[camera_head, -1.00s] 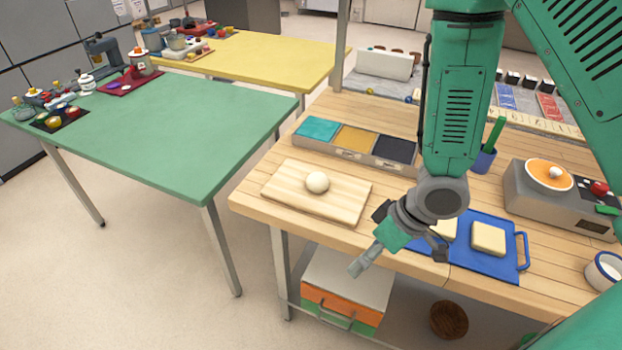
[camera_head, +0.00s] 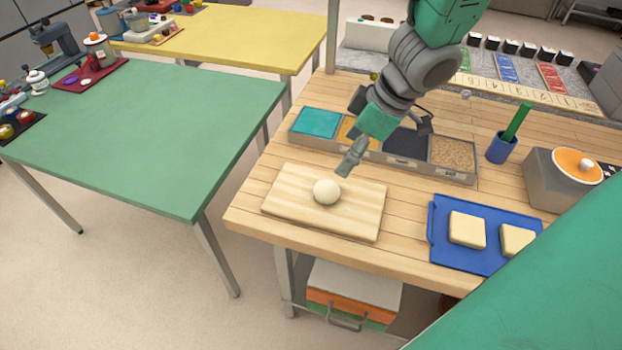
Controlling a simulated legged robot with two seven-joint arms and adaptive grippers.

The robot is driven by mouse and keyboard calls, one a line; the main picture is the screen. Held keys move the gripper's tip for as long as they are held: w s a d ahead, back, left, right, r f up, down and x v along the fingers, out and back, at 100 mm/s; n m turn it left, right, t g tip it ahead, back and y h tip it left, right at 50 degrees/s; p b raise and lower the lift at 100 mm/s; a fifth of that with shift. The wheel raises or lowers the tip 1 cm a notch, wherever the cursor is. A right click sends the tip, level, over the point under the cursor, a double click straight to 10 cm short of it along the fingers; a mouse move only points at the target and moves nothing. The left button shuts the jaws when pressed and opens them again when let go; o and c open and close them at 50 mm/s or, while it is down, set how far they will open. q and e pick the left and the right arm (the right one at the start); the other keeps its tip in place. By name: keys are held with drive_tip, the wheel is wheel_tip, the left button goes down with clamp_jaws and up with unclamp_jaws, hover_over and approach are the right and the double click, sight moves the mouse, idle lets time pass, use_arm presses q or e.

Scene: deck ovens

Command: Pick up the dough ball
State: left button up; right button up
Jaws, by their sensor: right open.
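A pale round dough ball (camera_head: 326,191) rests on a light wooden board (camera_head: 362,216) near the left end of the wooden workbench (camera_head: 258,232). My right gripper (camera_head: 352,165) is above and slightly right of the ball, with its lit finger pointing down toward it. It looks apart from the ball and holds nothing. The gap between its fingers is partly hidden by its angle. My left gripper does not show.
Behind the board stands a bin with compartments (camera_head: 453,172). A blue tray (camera_head: 478,258) with two pale slabs lies to the right. A green table (camera_head: 150,135) is at left.

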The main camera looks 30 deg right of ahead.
drive_tip(key=b, duration=0.3)
approach(321, 194)
drive_tip(key=shift+d+f, duration=0.45)
drive_tip(key=shift+d, duration=0.15)
drive_tip(key=shift+w+a+f+b, duration=0.6)
drive_tip(key=shift+a+f+b, duration=0.05)
drive_tip(key=shift+a+f, duration=0.3)
drive_tip(key=shift+a, duration=0.25)
drive_tip(key=shift+a+f+b, duration=0.2)
drive_tip(key=shift+f+b, duration=0.1)
drive_tip(key=shift+b, duration=0.1)
drive_tip(key=f+b, duration=0.2)
drive_tip(key=f, duration=0.1)
drive_tip(key=w+f, duration=0.1)
drive_tip(key=shift+d+f+b, duration=0.25)
drive_tip(key=shift+d+b, duration=0.05)
drive_tip(key=shift+b, duration=0.1)
drive_tip(key=shift+d+r, duration=0.1)
drive_tip(key=shift+d, duration=0.15)
drive_tip(key=shift+a+r, duration=0.1)
drive_tip(key=shift+a, duration=0.25)
drive_tip(key=c, duration=1.1)
drive_tip(key=shift+a, duration=0.25)
drive_tip(key=shift+c, duration=0.9)
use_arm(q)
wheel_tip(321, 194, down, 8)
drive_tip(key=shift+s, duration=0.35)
use_arm(e)
drive_tip(key=shift+a+r, duration=0.1)
drive_tip(key=shift+a, duration=0.05)
